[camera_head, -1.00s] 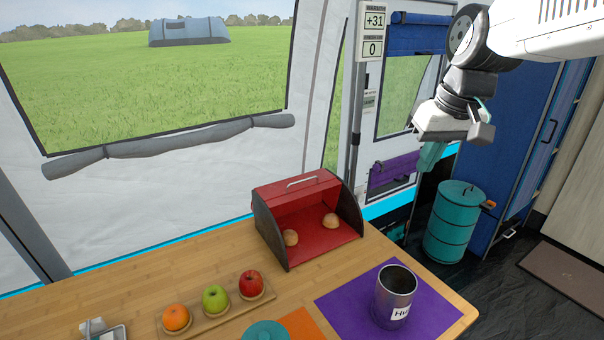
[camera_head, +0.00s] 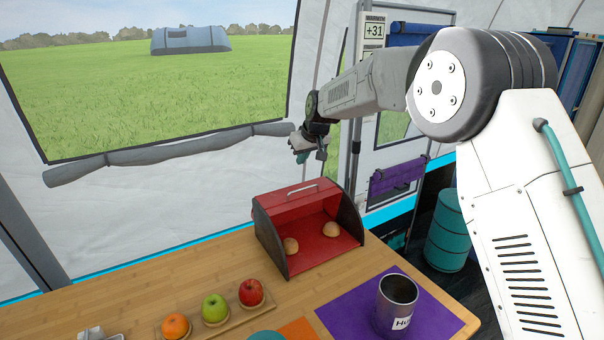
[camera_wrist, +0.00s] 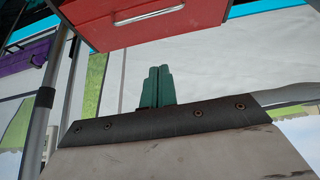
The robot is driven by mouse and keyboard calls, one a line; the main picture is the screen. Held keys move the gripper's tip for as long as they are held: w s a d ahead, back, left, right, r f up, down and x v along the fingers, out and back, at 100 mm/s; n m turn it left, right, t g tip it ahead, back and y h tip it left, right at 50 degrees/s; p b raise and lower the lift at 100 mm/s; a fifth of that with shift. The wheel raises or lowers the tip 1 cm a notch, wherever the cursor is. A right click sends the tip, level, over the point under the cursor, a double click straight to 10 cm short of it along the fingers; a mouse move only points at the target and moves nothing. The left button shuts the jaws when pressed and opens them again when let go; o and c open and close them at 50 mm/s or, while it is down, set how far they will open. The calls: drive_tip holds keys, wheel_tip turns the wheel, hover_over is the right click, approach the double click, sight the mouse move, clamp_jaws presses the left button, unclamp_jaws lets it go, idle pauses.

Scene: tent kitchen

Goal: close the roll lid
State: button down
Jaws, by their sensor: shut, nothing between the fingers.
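A red bread box with dark side panels (camera_head: 350,215) stands on the wooden table in the head view. Its red roll lid (camera_head: 297,197) is up, with a pale bar handle (camera_head: 303,187) near the top. The front is open and two bread rolls (camera_head: 331,229) show inside. My gripper (camera_head: 303,158) is above and behind the box, apart from it; its fingers are small here. In the wrist view, the teal fingers (camera_wrist: 158,87) are together and empty. The red lid (camera_wrist: 125,22) and its handle (camera_wrist: 148,15) show beyond them at the top.
A tray with an orange (camera_head: 175,326), a green apple (camera_head: 215,309) and a red apple (camera_head: 251,292) is left of the box. A metal mug (camera_head: 396,305) stands on a purple mat (camera_head: 440,318) at the right. The tent wall is close behind the box.

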sight(296, 201)
drive_tip(key=x, duration=0.9)
drive_tip(key=shift+f, duration=0.3)
drive_tip(key=shift+s+d, duration=0.6)
drive_tip(key=shift+s, duration=0.3)
drive_tip(key=shift+s+d+f, duration=0.3)
drive_tip(key=shift+s+d, duration=0.1)
drive_tip(key=shift+s, duration=0.25)
